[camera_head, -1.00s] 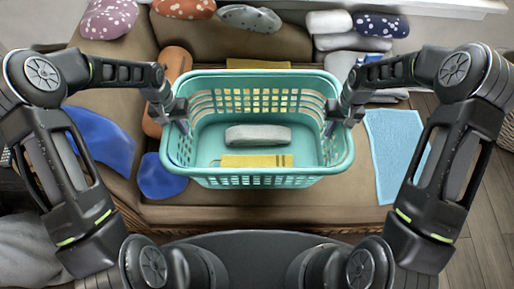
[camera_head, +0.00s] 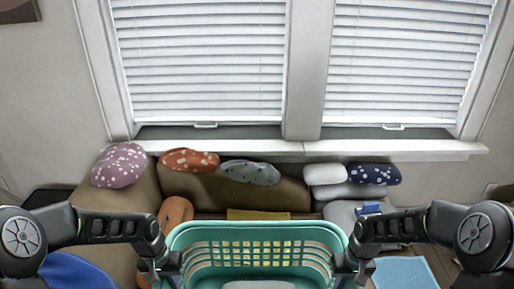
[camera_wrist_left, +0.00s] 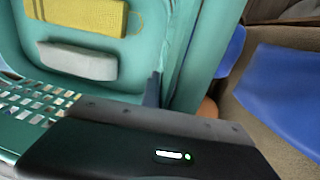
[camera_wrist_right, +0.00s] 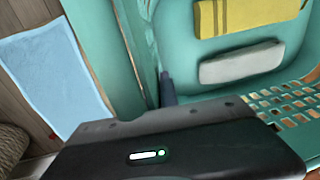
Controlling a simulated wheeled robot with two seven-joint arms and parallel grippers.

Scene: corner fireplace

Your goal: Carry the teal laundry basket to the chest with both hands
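The teal laundry basket (camera_head: 256,231) is upright at the bottom middle of the head view, its near part cut off by the frame. Inside it lie a grey rolled item (camera_wrist_left: 78,61) and a folded yellow cloth (camera_wrist_left: 92,16). My left gripper (camera_head: 171,267) is at the basket's left end, and my right gripper (camera_head: 346,267) is at its right end. In each wrist view a dark finger shows inside the basket against the end wall; both grippers appear shut on the rim. The outer fingers are hidden. I cannot make out a chest in these views.
A brown sofa (camera_head: 290,195) with several pillows lies behind the basket under a window with white blinds (camera_head: 200,70). A blue cushion (camera_head: 75,272) lies at left. A light-blue towel (camera_head: 403,274) lies at right, with wooden floor beyond it.

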